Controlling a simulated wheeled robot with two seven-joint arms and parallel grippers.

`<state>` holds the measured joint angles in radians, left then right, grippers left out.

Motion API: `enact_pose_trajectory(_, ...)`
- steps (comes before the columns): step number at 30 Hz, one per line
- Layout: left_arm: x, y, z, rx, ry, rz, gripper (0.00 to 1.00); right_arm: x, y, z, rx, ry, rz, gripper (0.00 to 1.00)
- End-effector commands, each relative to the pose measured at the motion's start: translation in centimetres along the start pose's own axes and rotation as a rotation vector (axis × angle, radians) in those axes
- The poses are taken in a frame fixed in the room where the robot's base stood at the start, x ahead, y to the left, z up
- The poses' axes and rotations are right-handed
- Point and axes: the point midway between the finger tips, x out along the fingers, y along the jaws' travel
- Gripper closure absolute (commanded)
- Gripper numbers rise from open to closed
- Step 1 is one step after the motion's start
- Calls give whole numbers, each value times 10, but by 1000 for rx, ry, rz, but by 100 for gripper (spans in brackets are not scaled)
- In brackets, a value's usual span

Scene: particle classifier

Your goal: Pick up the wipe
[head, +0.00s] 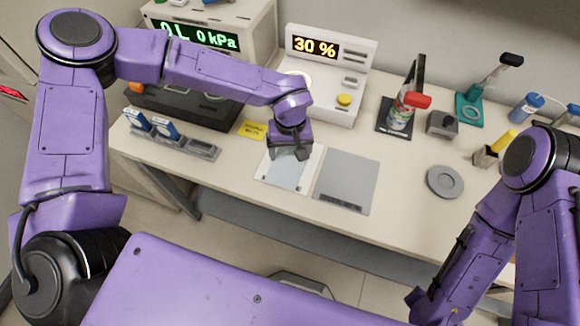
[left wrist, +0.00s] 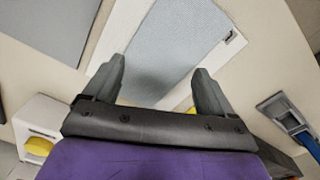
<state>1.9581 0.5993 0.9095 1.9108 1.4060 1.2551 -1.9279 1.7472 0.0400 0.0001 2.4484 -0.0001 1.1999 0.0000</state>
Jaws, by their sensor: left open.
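The wipe (head: 286,172) is a pale blue-grey textured sheet lying flat on a white mat (head: 312,177) near the front of the table. My left gripper (head: 290,155) is above the back part of the wipe. In the left wrist view the wipe (left wrist: 178,45) runs between the two spread fingers of my left gripper (left wrist: 158,82), with nothing held. Whether the fingertips touch the wipe is not clear. My right arm is at the right of the head view; its gripper is not clearly visible.
A grey pad (head: 346,181) lies right of the white mat. A yellow label (head: 252,130) and a grey holder with blue-and-white items (head: 203,149) are to the left. A white device reading 30 % (head: 340,60) stands behind. A grey disc (head: 445,181) lies further right.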

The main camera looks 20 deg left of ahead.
Motion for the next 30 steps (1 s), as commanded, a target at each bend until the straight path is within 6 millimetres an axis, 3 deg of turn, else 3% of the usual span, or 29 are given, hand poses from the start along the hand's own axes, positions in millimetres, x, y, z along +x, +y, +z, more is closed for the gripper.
enact_pose_trajectory(6,18,0,0,0,-1,-2,15,-5,0,-2,1,1,-1,57)
enact_pose_trajectory(13,19,-1,0,0,-1,-3,17,-5,0,-2,1,1,-1,57)
enact_pose_trajectory(27,20,-1,1,-1,-2,-4,93,-4,0,-2,0,1,-1,57)
enact_pose_trajectory(30,20,-1,1,-1,-3,-4,100,-4,0,-2,0,1,0,57)
